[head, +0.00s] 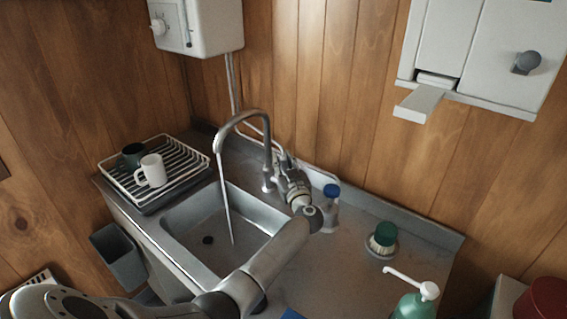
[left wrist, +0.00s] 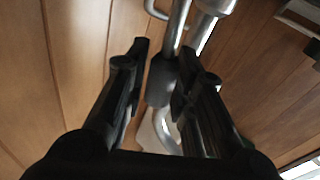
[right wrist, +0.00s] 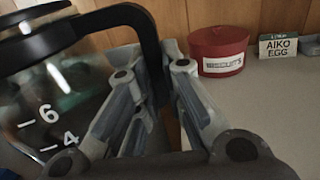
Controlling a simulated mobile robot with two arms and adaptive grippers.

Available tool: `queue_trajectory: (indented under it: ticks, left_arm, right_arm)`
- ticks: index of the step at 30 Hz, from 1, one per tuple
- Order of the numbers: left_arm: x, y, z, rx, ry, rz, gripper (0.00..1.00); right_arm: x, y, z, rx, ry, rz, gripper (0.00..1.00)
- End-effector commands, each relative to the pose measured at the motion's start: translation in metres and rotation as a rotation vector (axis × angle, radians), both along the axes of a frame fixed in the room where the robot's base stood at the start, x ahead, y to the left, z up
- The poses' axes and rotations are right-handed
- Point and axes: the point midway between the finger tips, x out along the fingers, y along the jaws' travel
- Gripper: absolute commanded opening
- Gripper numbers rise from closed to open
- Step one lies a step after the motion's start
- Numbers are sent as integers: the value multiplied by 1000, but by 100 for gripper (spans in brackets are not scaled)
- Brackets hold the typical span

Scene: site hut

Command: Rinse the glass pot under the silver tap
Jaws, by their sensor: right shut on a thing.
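The silver tap (head: 266,140) arches over the sink (head: 185,232), and a thin stream of water falls from its spout into the basin. My left gripper (head: 291,172) is at the tap's base, on its right side. In the left wrist view its fingers (left wrist: 164,72) stand apart on either side of a dark-sleeved part of the tap (left wrist: 161,82). The glass pot (right wrist: 62,95), with a black handle and white number marks, shows in the right wrist view. My right gripper (right wrist: 163,62) is shut on its handle (right wrist: 152,50). The pot is out of the head view.
A dish rack (head: 188,184) with a white mug (head: 152,170) and a dark mug stands left of the sink. A blue-capped bottle (head: 330,205), a brush (head: 382,239) and a green pump bottle (head: 414,304) are on the right. A red tin (right wrist: 218,50) stands behind the pot.

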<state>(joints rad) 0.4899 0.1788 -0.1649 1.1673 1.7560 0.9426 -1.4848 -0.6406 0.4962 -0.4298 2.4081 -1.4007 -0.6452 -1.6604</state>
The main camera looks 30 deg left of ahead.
Motion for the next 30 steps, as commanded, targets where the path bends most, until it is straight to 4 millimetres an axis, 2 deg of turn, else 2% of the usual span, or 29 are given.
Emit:
queue_trajectory:
  ticks: [1,3,12,17,30]
  left_arm:
    - [0,0,0,0,0,0,35]
    - [0,0,0,0,0,0,41]
    - [-1,0,0,0,0,1,41]
    - [-7,-9,-1,-2,-1,0,41]
    - [-59,-70,-9,-3,3,0,41]
  right_arm:
    - [0,0,1,1,-2,0,0]
    - [0,0,1,1,-2,0,0]
    - [0,0,1,1,-2,0,0]
    - [0,0,1,1,-2,0,0]
    - [0,0,1,1,-2,0,0]
